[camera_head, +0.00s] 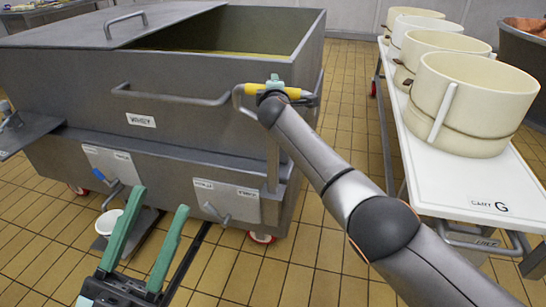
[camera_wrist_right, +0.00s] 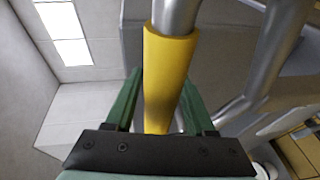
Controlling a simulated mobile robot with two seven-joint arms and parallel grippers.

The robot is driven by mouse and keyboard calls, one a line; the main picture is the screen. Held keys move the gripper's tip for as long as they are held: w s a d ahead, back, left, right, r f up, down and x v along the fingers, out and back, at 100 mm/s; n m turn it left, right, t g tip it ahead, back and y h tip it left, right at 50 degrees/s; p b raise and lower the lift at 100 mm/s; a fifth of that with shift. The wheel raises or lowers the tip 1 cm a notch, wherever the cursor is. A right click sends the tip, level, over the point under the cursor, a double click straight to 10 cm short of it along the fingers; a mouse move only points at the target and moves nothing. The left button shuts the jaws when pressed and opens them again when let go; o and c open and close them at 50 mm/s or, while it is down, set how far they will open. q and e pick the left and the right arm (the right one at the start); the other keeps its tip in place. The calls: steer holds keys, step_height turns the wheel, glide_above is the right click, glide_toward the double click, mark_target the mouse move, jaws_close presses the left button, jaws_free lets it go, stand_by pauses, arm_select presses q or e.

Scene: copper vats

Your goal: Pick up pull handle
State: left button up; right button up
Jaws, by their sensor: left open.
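The pull handle is a grey bar with a yellow sleeve (camera_head: 291,91) at the right end of the steel vat (camera_head: 140,100). In the right wrist view the yellow sleeve (camera_wrist_right: 165,80) runs between the two green fingers of my right gripper (camera_wrist_right: 160,95). The fingers lie close on either side; firm contact cannot be told. In the head view my right arm reaches the sleeve, and its fingers are mostly hidden there. My left gripper (camera_head: 158,200) is open and empty, with two green fingers apart in front of the vat, away from the handle.
A white-topped cart (camera_head: 450,190) with several cream round moulds (camera_head: 468,100) stands close on the right. A fixed grey side handle (camera_head: 170,98) is on the vat's front. A white bucket (camera_head: 108,222) stands on the floor. Yellow tiles are clear between vat and cart.

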jaws_close()
stand_by(0.3)
stand_by(0.7)
steer(key=shift+a+r, duration=0.1)
steer(key=shift+r, duration=0.2)
